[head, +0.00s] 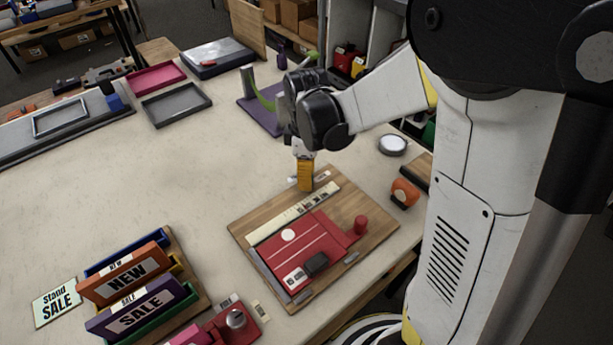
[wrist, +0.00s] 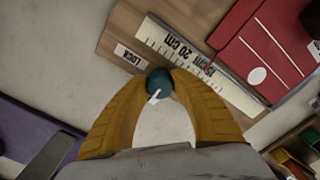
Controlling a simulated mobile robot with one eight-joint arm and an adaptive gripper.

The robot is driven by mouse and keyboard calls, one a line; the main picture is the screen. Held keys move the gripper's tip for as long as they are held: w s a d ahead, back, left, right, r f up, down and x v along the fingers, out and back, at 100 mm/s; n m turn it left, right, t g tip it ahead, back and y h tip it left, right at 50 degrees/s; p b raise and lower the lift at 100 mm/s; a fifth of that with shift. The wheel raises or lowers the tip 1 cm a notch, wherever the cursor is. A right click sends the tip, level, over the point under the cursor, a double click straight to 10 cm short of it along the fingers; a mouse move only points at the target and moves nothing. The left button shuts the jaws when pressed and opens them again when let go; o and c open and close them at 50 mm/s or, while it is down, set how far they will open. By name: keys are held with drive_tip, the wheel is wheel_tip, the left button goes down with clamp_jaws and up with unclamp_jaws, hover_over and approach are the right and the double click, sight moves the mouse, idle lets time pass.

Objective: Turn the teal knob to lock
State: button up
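The teal knob (wrist: 158,80) shows in the wrist view at the edge of a wooden board. A white pointer mark on it points down and slightly left in that view. A label reading LOCK (wrist: 130,56) lies beside it, up and to the left. My gripper (wrist: 160,78) has its yellow fingers closed around the knob, one tip on each side. In the head view my gripper (head: 305,184) points straight down at the far corner of the wooden board (head: 352,205), and its fingers hide the knob there.
An orange tape roll (head: 404,192) and a round white-topped dish (head: 392,145) stand to the right. Sale signs (head: 140,300) stand at the front left. The table's middle is clear.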

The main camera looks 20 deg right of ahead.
clamp_jaws()
drive_tip(key=shift+m, duration=0.3)
drive_tip(key=m, duration=0.8)
drive_tip(key=shift+p, duration=0.3)
drive_tip(key=m, duration=0.9)
drive_tip(key=shift+m, duration=0.3)
